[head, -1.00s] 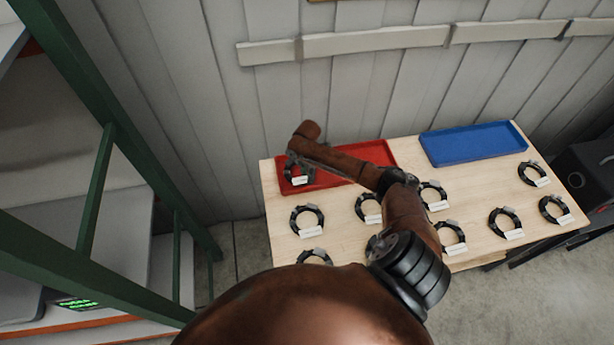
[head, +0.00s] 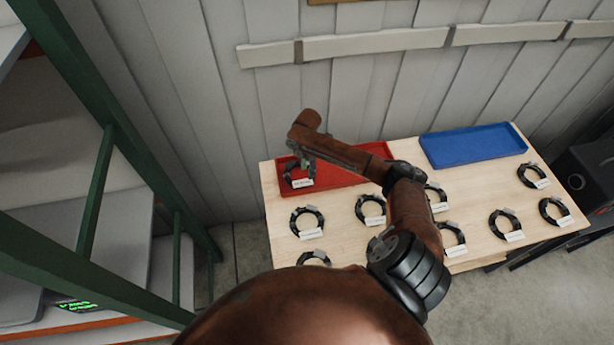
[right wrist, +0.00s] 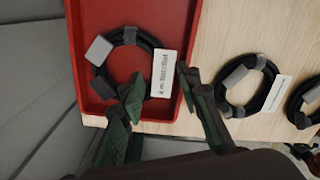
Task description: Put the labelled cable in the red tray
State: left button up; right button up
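A black cable coil (head: 287,178) with a white printed label lies in the red tray (head: 345,178), near its left end. In the right wrist view the coil (right wrist: 95,68) rests on the floor of the red tray (right wrist: 185,25), its label facing up. My right gripper (right wrist: 158,84) is over the coil's near side, its two fingers apart and nothing visibly clamped between them. In the head view my right gripper (head: 302,160) is just above the coil and partly hides it. My left gripper is not in view.
Several similar labelled coils lie on the wooden table (head: 335,212), one (right wrist: 245,85) close beside the tray. An empty blue tray (head: 473,145) sits at the back right. A green-framed rack (head: 95,190) stands to the left, and a plank wall is behind.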

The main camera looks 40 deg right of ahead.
notch_tip(320, 180, up, 6)
dwell(0.7)
